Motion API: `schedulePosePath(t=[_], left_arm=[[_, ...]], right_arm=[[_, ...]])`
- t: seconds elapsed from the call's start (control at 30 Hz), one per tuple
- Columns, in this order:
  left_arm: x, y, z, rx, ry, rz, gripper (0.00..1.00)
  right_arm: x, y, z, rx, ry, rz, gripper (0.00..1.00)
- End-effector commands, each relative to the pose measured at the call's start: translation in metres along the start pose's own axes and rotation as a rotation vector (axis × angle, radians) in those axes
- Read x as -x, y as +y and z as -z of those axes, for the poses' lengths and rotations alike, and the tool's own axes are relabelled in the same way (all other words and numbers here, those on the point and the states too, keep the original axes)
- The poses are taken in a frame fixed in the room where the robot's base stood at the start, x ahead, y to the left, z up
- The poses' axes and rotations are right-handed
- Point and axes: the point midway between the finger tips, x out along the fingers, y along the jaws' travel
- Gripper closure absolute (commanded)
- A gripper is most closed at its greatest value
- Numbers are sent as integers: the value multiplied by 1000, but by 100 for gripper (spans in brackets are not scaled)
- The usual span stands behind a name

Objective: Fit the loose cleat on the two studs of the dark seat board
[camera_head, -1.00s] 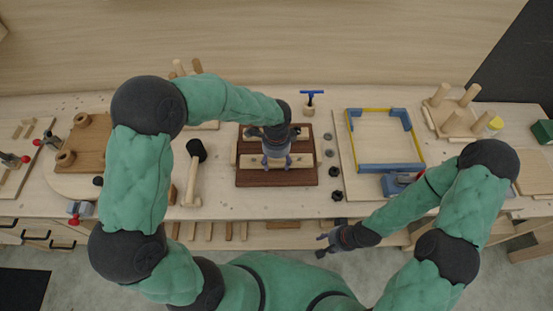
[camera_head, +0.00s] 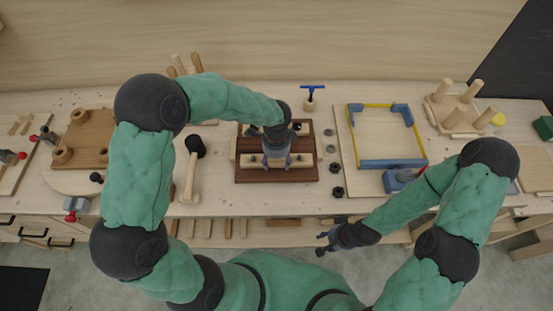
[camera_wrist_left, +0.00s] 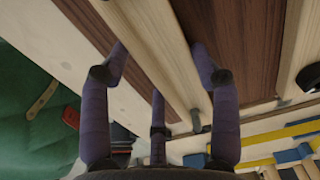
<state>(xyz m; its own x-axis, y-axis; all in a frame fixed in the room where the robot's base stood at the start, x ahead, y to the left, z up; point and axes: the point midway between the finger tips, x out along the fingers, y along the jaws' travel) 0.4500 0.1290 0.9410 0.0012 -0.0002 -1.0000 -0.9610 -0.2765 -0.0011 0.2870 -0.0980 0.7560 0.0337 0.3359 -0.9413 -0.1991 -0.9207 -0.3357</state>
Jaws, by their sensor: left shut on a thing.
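The dark seat board (camera_head: 243,176) lies on the bench in the middle of the head view. A pale wooden cleat (camera_head: 306,160) lies lengthwise over its near half. My left gripper (camera_head: 276,161) points down and is shut on the cleat near its middle. In the left wrist view its purple fingers stand on both sides of the cleat (camera_wrist_left: 150,55). A second pale strip (camera_wrist_left: 291,50) lies beside it across the dark board (camera_wrist_left: 235,35). The studs under the held cleat are hidden, and I cannot tell whether it sits on them. My right gripper (camera_head: 323,244) is empty and open, in front of the bench.
A mallet (camera_head: 190,175) lies left of the board. Several dark knobs and rings (camera_head: 337,191) stand right of it. A blue and yellow frame (camera_head: 392,164) is further right. A blue-handled tool (camera_head: 312,88) stands behind the board. Bare bench shows before the board.

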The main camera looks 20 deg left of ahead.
Motion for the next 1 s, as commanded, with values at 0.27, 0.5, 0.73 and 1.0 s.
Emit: schedulePosePath(t=[0.27,0.5,0.73,1.0], left_arm=[[-2,0,0,0,0,1,75],[-5,0,0,0,0,0,75],[-5,0,0,0,0,0,10],[-5,0,0,0,0,0,10]], right_arm=[[-1,0,0,0,0,0,60],[-3,1,0,0,0,0,60],[-3,1,0,0,0,0,60],[-3,1,0,0,0,0,60]])
